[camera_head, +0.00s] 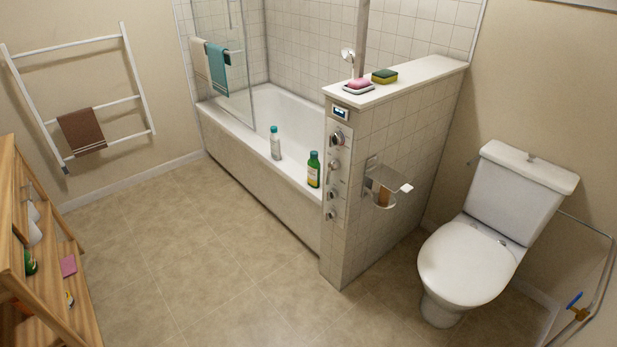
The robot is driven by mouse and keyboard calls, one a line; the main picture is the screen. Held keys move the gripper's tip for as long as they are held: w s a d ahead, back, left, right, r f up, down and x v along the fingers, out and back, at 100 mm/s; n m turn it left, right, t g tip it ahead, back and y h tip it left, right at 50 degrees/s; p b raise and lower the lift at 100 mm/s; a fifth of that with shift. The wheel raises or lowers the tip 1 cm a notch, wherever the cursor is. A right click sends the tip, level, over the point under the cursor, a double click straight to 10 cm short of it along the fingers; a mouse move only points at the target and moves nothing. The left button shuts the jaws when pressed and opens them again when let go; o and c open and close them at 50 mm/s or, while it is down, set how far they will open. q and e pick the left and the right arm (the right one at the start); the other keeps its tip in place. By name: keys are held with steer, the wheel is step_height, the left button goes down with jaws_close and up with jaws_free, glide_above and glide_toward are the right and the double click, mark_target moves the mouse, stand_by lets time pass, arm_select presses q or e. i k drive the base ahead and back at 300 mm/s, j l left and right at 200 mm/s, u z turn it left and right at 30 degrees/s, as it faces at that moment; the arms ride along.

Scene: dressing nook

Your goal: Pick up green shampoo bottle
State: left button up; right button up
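A green bottle (314,170) with a dark cap and a yellowish label stands upright on the near rim of the bathtub (230,115). It is close to the left side of the tiled half wall. A white bottle with a teal cap (275,143) stands upright on the same rim, to its left. Neither of my grippers shows in the head view.
The tiled half wall (375,150) with knobs stands right of the bottles. A toilet (470,262) is at the right and a wooden shelf (60,285) at the left. The tiled floor (215,270) before the tub is clear.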

mark_target(314, 165)
steer(key=i+j+z, duration=0.15)
steer(key=i+j, duration=0.3)
steer(key=i, duration=0.15)
steer(key=i+j+z, duration=0.15)
steer(key=i, duration=0.2)
